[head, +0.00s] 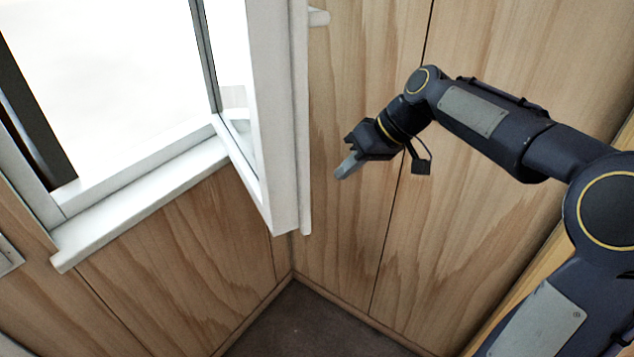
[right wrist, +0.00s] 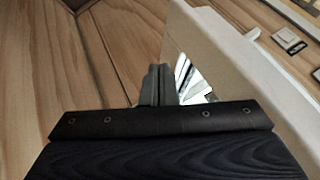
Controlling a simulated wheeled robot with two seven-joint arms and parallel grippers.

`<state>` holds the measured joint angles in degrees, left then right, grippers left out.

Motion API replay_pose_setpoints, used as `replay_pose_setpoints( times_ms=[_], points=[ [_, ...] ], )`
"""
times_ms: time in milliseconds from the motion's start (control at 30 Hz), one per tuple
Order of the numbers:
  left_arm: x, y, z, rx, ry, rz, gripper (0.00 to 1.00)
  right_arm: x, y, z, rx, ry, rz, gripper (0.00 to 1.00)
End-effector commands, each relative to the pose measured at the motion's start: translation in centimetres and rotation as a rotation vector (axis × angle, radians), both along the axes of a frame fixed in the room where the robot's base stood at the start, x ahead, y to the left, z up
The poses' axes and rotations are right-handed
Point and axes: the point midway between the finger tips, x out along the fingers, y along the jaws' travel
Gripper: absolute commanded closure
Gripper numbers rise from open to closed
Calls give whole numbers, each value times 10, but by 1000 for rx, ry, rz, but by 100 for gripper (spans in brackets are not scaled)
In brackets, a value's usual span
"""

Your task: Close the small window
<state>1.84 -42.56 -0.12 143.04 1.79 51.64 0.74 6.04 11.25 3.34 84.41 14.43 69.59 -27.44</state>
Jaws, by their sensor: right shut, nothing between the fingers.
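The small window's white sash (head: 279,120) stands swung open into the room, hinged at the right side of the window opening. A white handle (head: 318,17) sticks out from it near the top of the head view. My right gripper (head: 346,166) is shut and empty, to the right of the sash and apart from it in the head view. In the right wrist view the shut fingers (right wrist: 155,85) show in front of the pale sash edge (right wrist: 225,65) and its glass (right wrist: 190,80). I cannot tell whether they touch it. My left gripper is not in view.
The white window frame and sill (head: 140,205) are at the left, with bright light outside. Wood-panelled walls (head: 370,60) meet in a corner behind the sash. The dark floor (head: 300,325) below is clear.

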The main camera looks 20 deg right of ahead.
Motion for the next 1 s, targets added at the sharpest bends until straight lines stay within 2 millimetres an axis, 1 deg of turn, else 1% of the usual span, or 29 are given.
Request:
replay_pose_setpoints(
  times_ms=[100,200,233,300,433,600,1000],
  points=[
    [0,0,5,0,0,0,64,7,15,-21,1,5,3,100],
    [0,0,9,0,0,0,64,10,27,-33,0,4,3,100],
    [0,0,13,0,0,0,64,9,33,-30,1,0,4,100],
    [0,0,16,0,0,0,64,6,43,-30,0,0,2,100],
    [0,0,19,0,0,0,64,4,55,-31,0,1,-1,100],
    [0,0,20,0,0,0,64,3,61,-32,0,-2,-1,100],
    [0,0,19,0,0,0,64,2,61,-32,0,-1,-2,100]
  ],
)
